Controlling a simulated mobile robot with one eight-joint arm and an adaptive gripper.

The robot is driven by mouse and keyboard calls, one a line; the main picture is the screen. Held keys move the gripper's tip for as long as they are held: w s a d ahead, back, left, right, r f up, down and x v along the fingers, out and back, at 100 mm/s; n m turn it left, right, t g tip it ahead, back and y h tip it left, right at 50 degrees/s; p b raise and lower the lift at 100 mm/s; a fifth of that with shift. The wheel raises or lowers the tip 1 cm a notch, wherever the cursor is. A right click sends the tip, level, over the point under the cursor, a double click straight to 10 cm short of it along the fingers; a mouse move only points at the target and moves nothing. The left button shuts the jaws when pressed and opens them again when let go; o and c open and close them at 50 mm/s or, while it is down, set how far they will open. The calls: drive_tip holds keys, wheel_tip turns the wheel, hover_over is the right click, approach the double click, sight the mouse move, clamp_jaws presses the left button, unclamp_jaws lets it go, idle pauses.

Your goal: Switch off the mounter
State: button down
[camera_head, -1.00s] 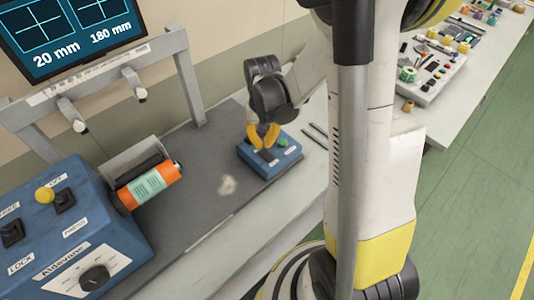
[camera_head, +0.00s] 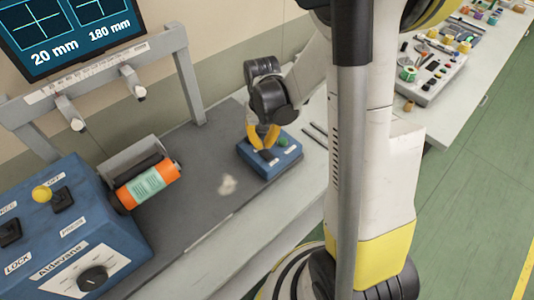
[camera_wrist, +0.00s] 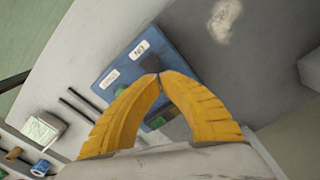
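A small blue control box (camera_head: 283,164) lies on the dark bench top, with a green button (camera_head: 282,142) and a dark switch-like part (camera_head: 267,155). My gripper (camera_head: 261,147) points down over this box, its yellow fingertips at the dark part. In the wrist view, the fingertips (camera_wrist: 158,77) come together just over the box (camera_wrist: 104,55), near two white labels. One label seems to read "ON"; the other is unclear.
A screen (camera_head: 75,30) hangs above. Dark rods (camera_head: 316,130) lie right of the box. A tool tray (camera_head: 433,75) stands farther right.

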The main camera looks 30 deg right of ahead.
sight(263, 151)
drive_tip(key=shift+f+b, duration=1.2)
drive_tip(key=shift+f, duration=0.2)
idle(0.4)
drive_tip(key=shift+r, duration=0.1)
drive_tip(key=shift+r+p, duration=2.55)
drive_tip(key=shift+r, duration=0.95)
